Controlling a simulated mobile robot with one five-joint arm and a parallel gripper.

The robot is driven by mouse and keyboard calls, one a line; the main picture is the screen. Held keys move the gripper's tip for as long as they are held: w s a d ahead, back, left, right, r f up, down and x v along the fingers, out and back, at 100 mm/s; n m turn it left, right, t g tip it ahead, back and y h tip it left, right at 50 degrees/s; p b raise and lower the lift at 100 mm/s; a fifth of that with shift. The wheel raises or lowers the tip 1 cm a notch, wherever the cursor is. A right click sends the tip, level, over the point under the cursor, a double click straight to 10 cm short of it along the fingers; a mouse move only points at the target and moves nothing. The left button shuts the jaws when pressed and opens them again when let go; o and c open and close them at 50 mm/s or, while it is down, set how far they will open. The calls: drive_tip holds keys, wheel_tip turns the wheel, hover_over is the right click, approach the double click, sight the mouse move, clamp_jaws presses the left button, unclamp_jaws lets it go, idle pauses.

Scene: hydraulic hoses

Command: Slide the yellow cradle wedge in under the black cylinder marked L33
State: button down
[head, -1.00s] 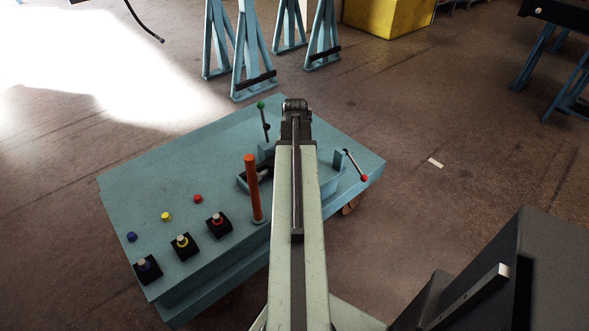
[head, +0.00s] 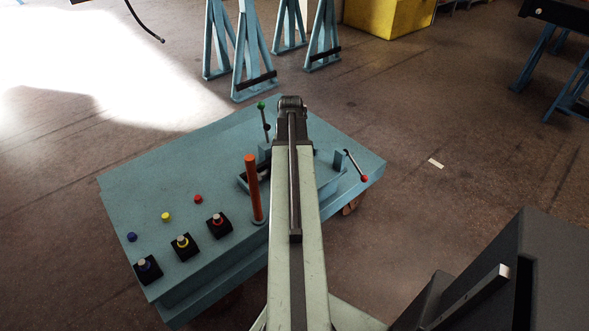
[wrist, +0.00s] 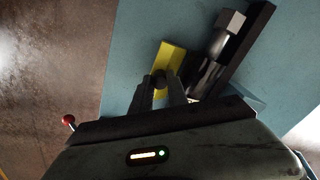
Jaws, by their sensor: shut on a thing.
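The yellow cradle wedge (wrist: 173,56) shows in the wrist view on the blue bench top, directly beyond my fingertips. My gripper (wrist: 160,84) is shut on it, with a dark round part of it between the fingers. The black cylinder (wrist: 216,62) lies just right of the wedge, with a grey hex end. I cannot tell whether wedge and cylinder touch, and I read no L33 mark. In the head view my arm hides the gripper and the wedge; a dark part beside the arm may be the cylinder.
The blue bench (head: 150,190) carries an orange post (head: 253,188), a green-knobbed lever (head: 265,121), a red-knobbed lever (head: 356,166) and several black-based fittings at left. A long black bar (wrist: 247,45) lies right of the cylinder. The bench's far left is clear.

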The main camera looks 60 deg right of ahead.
drive_tip(key=shift+w, duration=0.35)
drive_tip(key=c, duration=1.3)
unclamp_jaws()
wheel_tip(320, 180, up, 8)
drive_tip(key=p, duration=0.8)
drive_tip(key=shift+s, duration=0.1)
drive_tip(key=shift+f, duration=0.1)
